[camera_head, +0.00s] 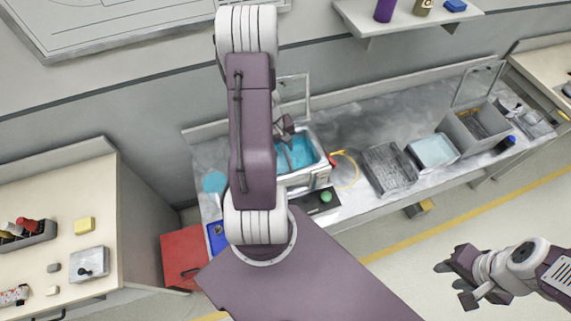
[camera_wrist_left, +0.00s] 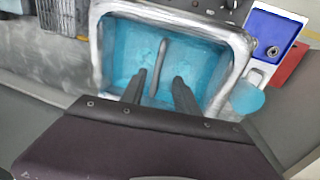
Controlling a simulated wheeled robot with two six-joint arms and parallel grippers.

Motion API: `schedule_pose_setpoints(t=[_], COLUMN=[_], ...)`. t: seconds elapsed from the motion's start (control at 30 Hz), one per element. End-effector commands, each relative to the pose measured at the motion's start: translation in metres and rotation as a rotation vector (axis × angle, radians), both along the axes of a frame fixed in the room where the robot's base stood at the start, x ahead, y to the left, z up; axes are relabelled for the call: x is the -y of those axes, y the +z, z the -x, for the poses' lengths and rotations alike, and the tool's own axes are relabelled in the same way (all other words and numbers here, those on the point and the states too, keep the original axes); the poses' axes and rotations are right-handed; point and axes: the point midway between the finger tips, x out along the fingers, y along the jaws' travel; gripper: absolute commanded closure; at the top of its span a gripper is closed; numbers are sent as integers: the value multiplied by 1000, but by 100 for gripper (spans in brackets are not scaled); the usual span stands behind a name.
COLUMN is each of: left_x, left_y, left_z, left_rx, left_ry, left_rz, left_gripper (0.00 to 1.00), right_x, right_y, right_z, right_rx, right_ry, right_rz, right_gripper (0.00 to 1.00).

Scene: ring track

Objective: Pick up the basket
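A bath with blue liquid (camera_head: 318,140) stands on the bench in the head view, and its rim (camera_wrist_left: 245,45) surrounds the liquid in the left wrist view. A grey bar (camera_wrist_left: 162,55), apparently the basket's handle, crosses the middle of the bath; the basket's body is hard to make out in the blue. My left gripper (camera_wrist_left: 160,88) is open, with one finger on each side of the bar and visible gaps. In the head view my arm partly hides this gripper (camera_head: 288,140). My right gripper (camera_head: 458,284) is open and empty over the floor, away from the bench.
A dark mesh rack (camera_head: 390,168), a tray of pale liquid (camera_head: 434,150) and a grey box (camera_head: 474,128) stand right of the bath. A yellow hose (camera_head: 347,170) lies beside it. A blue tray (camera_wrist_left: 275,30) and a red box (camera_head: 187,258) are near its other side.

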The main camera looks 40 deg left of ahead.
Motion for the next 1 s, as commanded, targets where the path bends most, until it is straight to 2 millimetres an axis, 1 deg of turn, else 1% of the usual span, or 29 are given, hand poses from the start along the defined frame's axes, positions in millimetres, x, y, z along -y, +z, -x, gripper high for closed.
schedule_pose_setpoints(t=[0.1, 0.2, 0.37, 0.43, 0.57, 0.6, 0.63, 0.73, 0.93, 0.97, 1.0], left_x=[3, 4, 4, 5, 5, 6, 6, 7, 7, 7, 7], left_y=[-19, -33, -38, -44, -69, -78, -82, -88, -87, -87, -87], left_z=[-3, -6, -7, -9, -15, -17, -18, -19, -20, -20, -20], left_rx=[-3, -2, 0, -1, -3, -3, -1, -1, 0, 0, 0], left_ry=[-3, -4, -6, -5, -5, -5, -5, -7, -6, -6, -6], left_rz=[1, 2, -1, 0, 1, 1, 0, 0, -1, -1, -1], left_gripper=[63, 63, 63, 63, 63, 63, 63, 63, 63, 68, 80], right_x=[0, 0, 0, 0, 0, 0, 0, 0, 0, 0, 0], right_y=[-7, -11, -11, -13, -19, -24, -26, -28, -27, -27, -27], right_z=[0, 0, 0, 0, 0, 0, 0, 0, 0, 0, 0], right_rx=[0, 0, 0, 0, 0, 0, 0, 0, 0, 0, 0], right_ry=[0, 0, 0, 0, 0, 0, 0, 0, 0, 0, 0], right_rz=[0, 0, 0, 0, 0, 0, 0, 0, 0, 0, 0], right_gripper=[64, 64, 64, 64, 64, 64, 64, 64, 64, 64, 64])
